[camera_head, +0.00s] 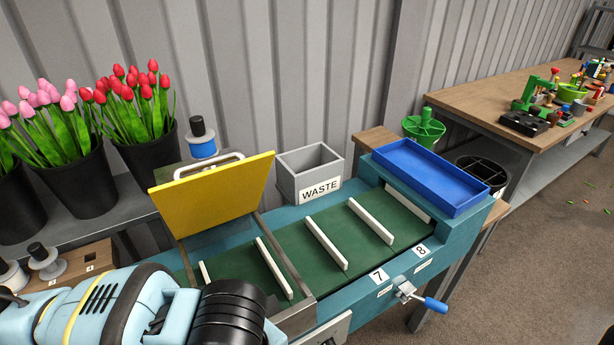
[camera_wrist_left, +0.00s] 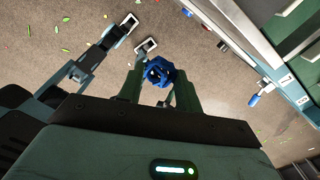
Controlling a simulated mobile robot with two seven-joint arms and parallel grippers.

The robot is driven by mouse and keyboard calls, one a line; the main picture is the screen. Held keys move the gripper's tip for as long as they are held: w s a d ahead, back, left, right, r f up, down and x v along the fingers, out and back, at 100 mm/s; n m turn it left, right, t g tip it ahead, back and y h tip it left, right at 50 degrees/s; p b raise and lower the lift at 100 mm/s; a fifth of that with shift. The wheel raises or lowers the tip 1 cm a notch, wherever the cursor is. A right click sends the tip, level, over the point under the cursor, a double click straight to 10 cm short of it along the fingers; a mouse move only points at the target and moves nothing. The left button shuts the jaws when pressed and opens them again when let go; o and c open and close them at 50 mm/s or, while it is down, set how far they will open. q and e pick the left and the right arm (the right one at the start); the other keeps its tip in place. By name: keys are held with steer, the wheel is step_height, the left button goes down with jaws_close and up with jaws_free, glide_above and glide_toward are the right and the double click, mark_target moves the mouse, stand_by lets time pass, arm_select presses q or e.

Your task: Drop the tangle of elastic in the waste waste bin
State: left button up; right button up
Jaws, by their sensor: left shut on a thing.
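In the left wrist view a small dark blue tangle of elastic (camera_wrist_left: 158,71) is between the two fingers of my left gripper (camera_wrist_left: 160,80). The gripper is shut on it and holds it, with floor behind it in that view. The grey open-topped waste bin (camera_head: 301,183), labelled WASTE, stands upright at the back edge of the machine in the head view. Its visible inside looks empty. My left arm enters the head view at bottom left, and its gripper is hidden there.
A raised yellow panel (camera_head: 213,188) stands left of the bin, and a blue tray (camera_head: 431,176) sits to its right. The green belt (camera_head: 299,249) with white dividers runs in front. A blue-handled lever (camera_head: 434,304) sticks out in front. Tulip buckets (camera_head: 83,189) stand at left.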

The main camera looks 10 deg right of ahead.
arm_select(q)
steer(key=w+a+r+n, duration=0.1)
steer(key=w+a+n, duration=0.4)
steer(key=a+n, duration=0.4)
steer(key=w+a+r+n, duration=0.2)
steer(key=w+a+n, duration=0.3)
steer(key=n, duration=1.4)
steer(key=a, duration=0.4)
steer(key=shift+w+a, duration=0.2)
steer(key=shift+a, duration=0.2)
